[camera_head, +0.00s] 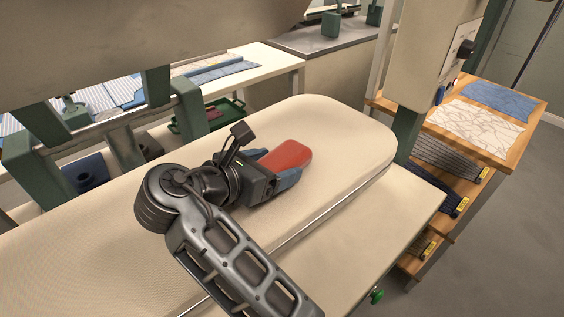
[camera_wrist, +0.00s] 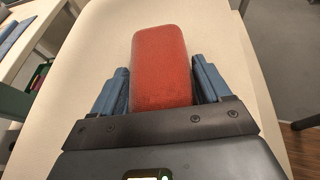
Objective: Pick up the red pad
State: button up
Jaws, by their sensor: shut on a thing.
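The red pad (camera_head: 289,156) is a rounded block over the cream padded board in the camera_head view. In the camera_wrist view the red pad (camera_wrist: 160,68) stands out ahead between the blue fingers. My gripper (camera_head: 282,172) has its fingers on both sides of the pad. My gripper (camera_wrist: 161,88) is shut on the pad in the camera_wrist view. The pad's near end is hidden by the gripper body. I cannot tell whether the pad touches the board or is slightly above it.
The cream board (camera_head: 345,130) is clear around the pad. A green post (camera_head: 406,130) stands at its right end. A wooden shelf unit (camera_head: 535,110) with folded cloths is at the right. A green crate (camera_head: 226,112) and a white table (camera_head: 270,55) are behind.

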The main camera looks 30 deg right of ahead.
aim_at(276, 162)
jog(key=shift+c, duration=0.5)
jog(key=shift+r, duration=0.1)
jog(key=shift+r, duration=0.45)
jog(key=r, duration=0.3)
jog(key=shift+d+r, duration=0.25)
jog(key=s+d+r, duration=0.3)
jog(key=d+r, duration=0.3)
jog(key=d, duration=0.4)
jog(key=shift+d+r+p, duration=0.25)
jog(key=shift+d+p, duration=0.1)
jog(key=shift+p, duration=0.05)
